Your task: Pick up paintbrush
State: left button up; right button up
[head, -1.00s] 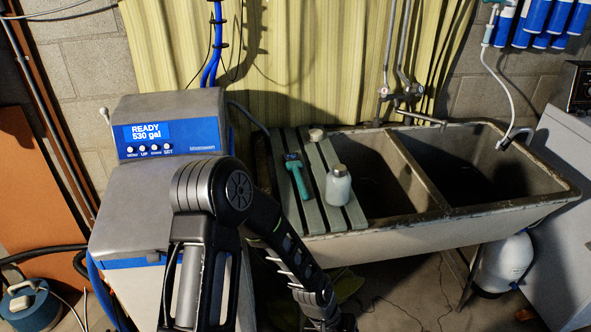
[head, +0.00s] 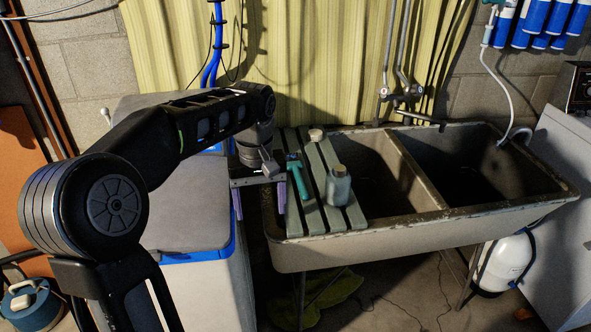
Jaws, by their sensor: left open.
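A teal tool, which looks like the paintbrush (head: 299,181), lies on grey-green slats (head: 327,158) across the left part of the sink. Its wide end is toward the back wall and its handle toward the front. My left gripper (head: 259,203) is open and empty, with its two purple fingertips pointing down. It hangs just left of the paintbrush, around the slats' left edge, and is apart from the brush. Its exact height above the slats is hard to tell. My right gripper is not in view.
A bottle (head: 338,186) stands on the slats just right of the paintbrush, and a small round jar (head: 317,135) sits behind. The double sink (head: 480,212) has open basins to the right. The grey softener cabinet (head: 190,215) stands left, under my arm. Faucet pipes (head: 403,95) rise behind.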

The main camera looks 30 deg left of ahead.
aim_at(294, 158)
jog(key=i+j, duration=0.2)
jog(key=i, duration=0.25)
jog(key=i+j, duration=0.25)
jog(key=i, duration=0.25)
